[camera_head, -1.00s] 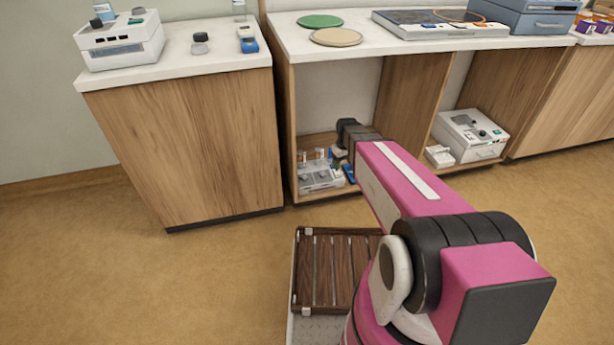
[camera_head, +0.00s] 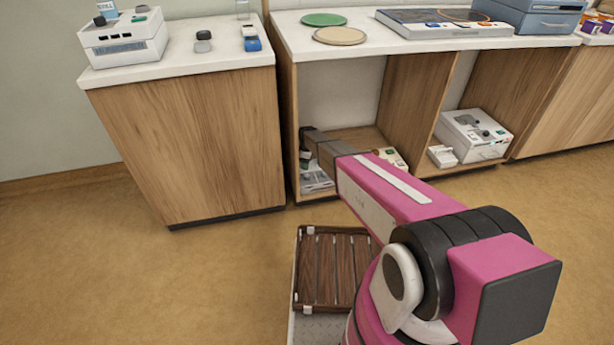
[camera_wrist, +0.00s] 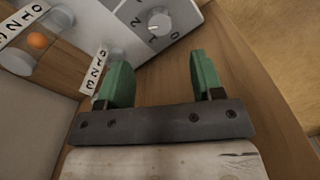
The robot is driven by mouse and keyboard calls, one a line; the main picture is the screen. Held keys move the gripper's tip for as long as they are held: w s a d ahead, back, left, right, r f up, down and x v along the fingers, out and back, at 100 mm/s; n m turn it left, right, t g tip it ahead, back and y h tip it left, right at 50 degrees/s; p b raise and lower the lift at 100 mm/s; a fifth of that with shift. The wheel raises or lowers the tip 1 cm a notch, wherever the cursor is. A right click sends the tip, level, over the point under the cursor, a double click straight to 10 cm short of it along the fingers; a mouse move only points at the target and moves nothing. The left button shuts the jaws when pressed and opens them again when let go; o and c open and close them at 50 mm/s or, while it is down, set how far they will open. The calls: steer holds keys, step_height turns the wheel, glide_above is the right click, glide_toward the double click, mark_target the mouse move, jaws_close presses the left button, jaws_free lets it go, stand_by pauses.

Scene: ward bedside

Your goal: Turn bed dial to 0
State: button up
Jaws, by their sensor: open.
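A round white dial (camera_wrist: 159,20) sits on a grey-white panel (camera_wrist: 185,12) at the top of the wrist view. Numerals are printed around it, including 1, 2 and 0; I cannot tell clearly which one it points to. My gripper (camera_wrist: 163,78) has two green fingers, spread apart with nothing between them. The dial lies beyond the fingertips, apart from them. In the head view my arm reaches into the low left shelf bay, above a grey-white device (camera_head: 314,183) that it partly hides. The fingers are not clear there.
The wooden shelf board (camera_wrist: 240,60) is beside the right finger. A white box (camera_head: 472,132) stands in the right bay.

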mark_target(307, 175)
step_height(307, 175, down, 9)
steer(key=shift+f, duration=0.1)
stand_by(0.3)
steer(key=c, duration=0.9)
